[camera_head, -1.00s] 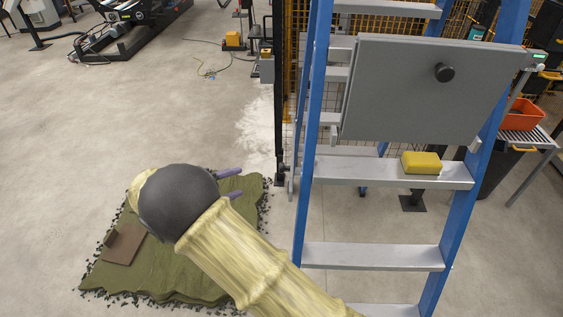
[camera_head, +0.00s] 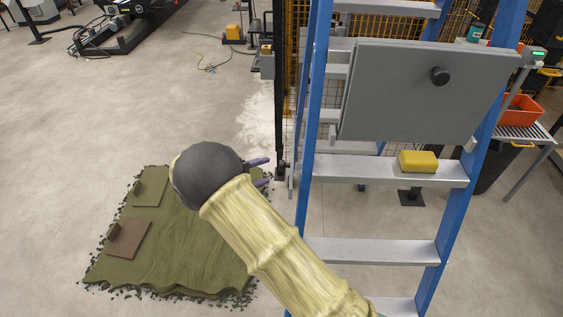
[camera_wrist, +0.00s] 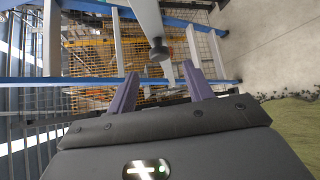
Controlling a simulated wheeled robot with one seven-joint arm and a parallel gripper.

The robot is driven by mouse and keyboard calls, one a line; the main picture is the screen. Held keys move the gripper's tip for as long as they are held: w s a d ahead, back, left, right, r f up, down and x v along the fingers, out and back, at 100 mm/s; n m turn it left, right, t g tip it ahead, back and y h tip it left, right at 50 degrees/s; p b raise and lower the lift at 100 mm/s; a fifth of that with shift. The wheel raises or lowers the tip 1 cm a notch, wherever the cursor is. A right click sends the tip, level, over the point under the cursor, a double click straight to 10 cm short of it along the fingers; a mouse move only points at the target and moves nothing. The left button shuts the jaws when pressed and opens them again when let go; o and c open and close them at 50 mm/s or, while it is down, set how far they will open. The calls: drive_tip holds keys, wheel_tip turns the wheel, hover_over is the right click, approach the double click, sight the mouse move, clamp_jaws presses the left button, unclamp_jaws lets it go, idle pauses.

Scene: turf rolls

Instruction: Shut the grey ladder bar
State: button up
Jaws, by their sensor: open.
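The grey ladder bar appears as a flat grey panel (camera_head: 415,92) with a round black knob (camera_head: 440,76), mounted across the blue ladder (camera_head: 312,150). Its left edge stands out from the rungs, so it looks ajar; the exact angle is hard to tell. In the wrist view the panel (camera_wrist: 148,18) is seen nearly edge-on, with the knob (camera_wrist: 158,49) beyond the fingertips. My gripper (camera_head: 260,172) is left of the ladder and lower than the panel, apart from both. Its two purple fingers (camera_wrist: 160,74) are open and empty.
A yellow block (camera_head: 418,161) rests on a ladder rung below the panel. An orange bin (camera_head: 520,109) stands at the right.

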sight(282, 165)
drive_tip(key=p+x, duration=0.2)
drive_tip(key=x, duration=0.6)
drive_tip(key=shift+w+f, duration=0.1)
drive_tip(key=shift+c, duration=0.2)
clamp_jaws()
